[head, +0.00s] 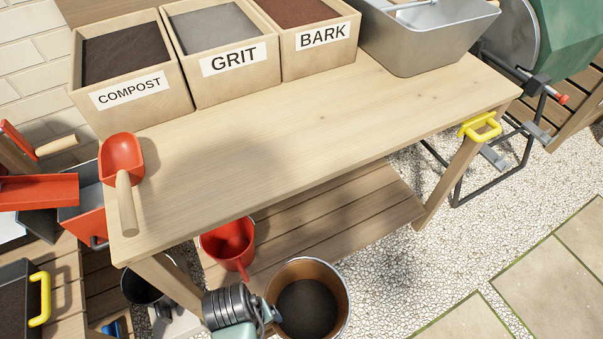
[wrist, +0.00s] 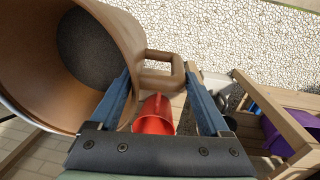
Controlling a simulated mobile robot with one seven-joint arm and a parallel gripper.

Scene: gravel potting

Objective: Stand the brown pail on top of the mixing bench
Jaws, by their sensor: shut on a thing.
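The brown pail (head: 338,290) is in front of the long side of the wooden mixing bench (head: 300,130), at the bottom of the head view. It looks upright, with dark grey material or a dark bottom inside. In the wrist view the pail (wrist: 105,25) fills the upper left, and its side handle (wrist: 160,77) lies between the fingers. My gripper (head: 270,313) is shut on this handle. The pail's underside is hidden, so its height above the ground cannot be told. The bench top has a wide bare middle.
Compost (head: 130,110), grit (head: 190,85) and bark (head: 300,65) boxes line the bench's back, with a grey tub (head: 410,50) at right. A red scoop (head: 122,160) lies at the left end. A red bucket (head: 228,243) stands on the lower shelf. A yellow handle (head: 480,126) juts at the right corner.

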